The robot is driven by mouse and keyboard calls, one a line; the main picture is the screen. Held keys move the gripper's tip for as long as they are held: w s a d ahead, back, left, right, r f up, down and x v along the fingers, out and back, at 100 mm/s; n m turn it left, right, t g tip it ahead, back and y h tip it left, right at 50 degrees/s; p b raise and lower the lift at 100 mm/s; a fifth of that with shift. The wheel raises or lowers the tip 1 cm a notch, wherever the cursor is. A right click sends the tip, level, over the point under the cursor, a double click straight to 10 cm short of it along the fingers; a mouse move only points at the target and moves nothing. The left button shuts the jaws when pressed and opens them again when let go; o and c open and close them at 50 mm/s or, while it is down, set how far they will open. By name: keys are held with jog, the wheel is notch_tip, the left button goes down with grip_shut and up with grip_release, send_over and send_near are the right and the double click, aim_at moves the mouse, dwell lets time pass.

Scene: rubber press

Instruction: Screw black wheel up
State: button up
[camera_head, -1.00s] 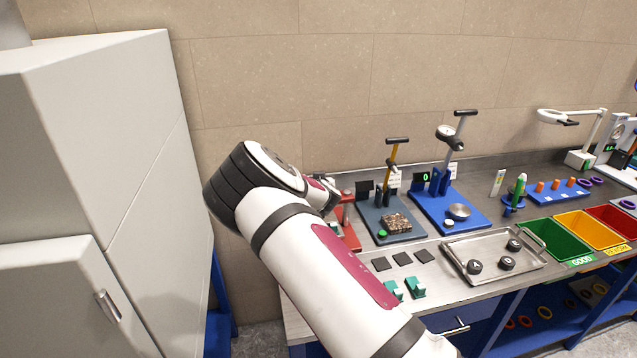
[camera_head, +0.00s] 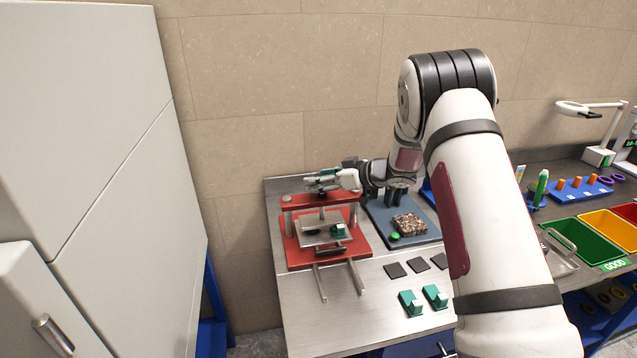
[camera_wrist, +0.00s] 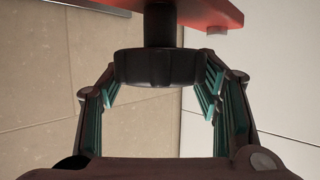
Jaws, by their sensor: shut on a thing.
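The red press (camera_head: 360,251) stands at the left end of the bench, with a red crossbeam (camera_head: 345,198) on posts. The black wheel (camera_wrist: 155,66) sits on a dark screw at the crossbeam in the wrist view. My gripper (camera_head: 322,183) reaches in from the right above the crossbeam, its fingers level. In the wrist view my gripper (camera_wrist: 158,82) has its green-padded fingers on both sides of the wheel's rim and is shut on it. In the head view the gripper mostly hides the wheel. Below the crossbeam is a metal plate with a green block (camera_head: 338,230) on it.
Two rails stick out from the press front. To the right is a blue-grey fixture (camera_head: 425,231) with a speckled block (camera_head: 409,224). Dark square pads and green blocks (camera_head: 411,303) lie in front. A grey cabinet (camera_head: 110,120) stands left. My arm hides the bench's middle.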

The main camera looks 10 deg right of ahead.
jog(key=n+g+b, duration=0.1)
jog(key=n+g+y+b, duration=0.1)
jog(key=b, duration=0.1)
jog(key=n+g+y+b, duration=0.1)
jog(key=shift+w+f+n+g, duration=0.15)
jog(key=shift+f+n+g, duration=0.15)
jog(key=shift+n+g, duration=0.1)
jog(key=shift+r+n+g+y+b, duration=0.1)
jog(key=shift+n+g+y+b, duration=0.45)
jog(key=shift+b, duration=0.35)
jog(key=shift+s+a, duration=0.1)
jog(key=shift+s, duration=0.15)
jog(key=o, duration=1.2)
jog(key=shift+c, duration=0.2)
jog(key=shift+r, duration=0.1)
jog(key=v, duration=1.2)
jog(key=shift+w, duration=0.2)
